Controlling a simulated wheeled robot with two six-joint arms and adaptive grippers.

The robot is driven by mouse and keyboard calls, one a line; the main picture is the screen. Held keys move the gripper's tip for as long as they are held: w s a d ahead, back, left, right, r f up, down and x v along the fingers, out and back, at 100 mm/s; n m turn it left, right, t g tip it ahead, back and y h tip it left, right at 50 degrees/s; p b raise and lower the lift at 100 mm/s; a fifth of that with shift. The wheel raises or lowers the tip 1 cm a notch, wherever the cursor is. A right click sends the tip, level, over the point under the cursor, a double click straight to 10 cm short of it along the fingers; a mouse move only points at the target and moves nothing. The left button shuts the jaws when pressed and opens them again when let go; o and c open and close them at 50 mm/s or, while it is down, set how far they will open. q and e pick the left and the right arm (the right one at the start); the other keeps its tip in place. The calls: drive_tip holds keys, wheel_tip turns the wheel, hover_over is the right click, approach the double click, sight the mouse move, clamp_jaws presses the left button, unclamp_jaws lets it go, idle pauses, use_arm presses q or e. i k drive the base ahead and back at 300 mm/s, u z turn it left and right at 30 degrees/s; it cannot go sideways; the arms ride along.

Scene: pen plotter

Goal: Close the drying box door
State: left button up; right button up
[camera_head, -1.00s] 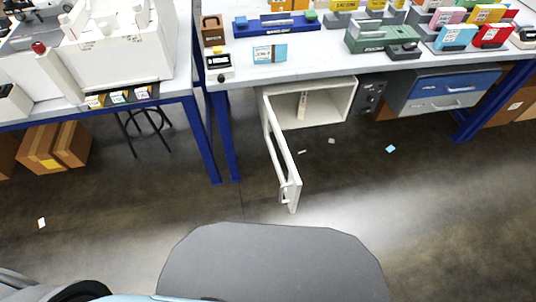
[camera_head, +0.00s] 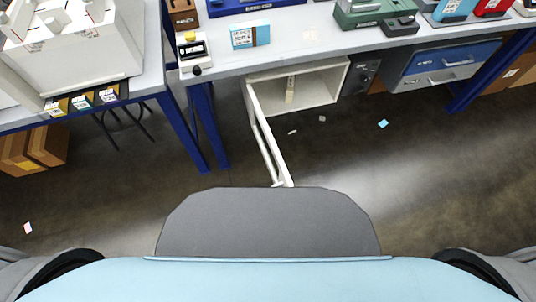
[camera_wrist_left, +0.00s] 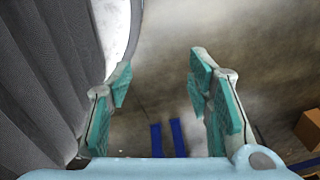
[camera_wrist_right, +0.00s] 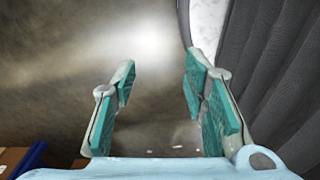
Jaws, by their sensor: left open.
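The drying box (camera_head: 322,88) is a white open-fronted box under the bench top. Its white door (camera_head: 262,130) is hinged at the box's left side and stands wide open, pointing towards me. The handle at the door's free end is partly hidden behind my grey front part. A pale upright object (camera_head: 291,88) shows inside the box. My left gripper (camera_wrist_left: 160,75) is open and empty over the floor in the left wrist view. My right gripper (camera_wrist_right: 158,80) is open and empty over the floor in the right wrist view. Neither gripper shows in the head view.
Blue table legs (camera_head: 204,125) stand left of the door. A dark control panel (camera_head: 360,75) and a blue-grey drawer unit (camera_head: 442,66) are right of the box. Small scraps, one a blue piece (camera_head: 383,124), lie on the floor. The floor right of the door is mostly clear.

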sight(284, 180)
drive_tip(key=z, duration=0.05)
drive_tip(key=k, duration=1)
drive_tip(key=i, duration=0.6)
drive_tip(key=z, duration=0.55)
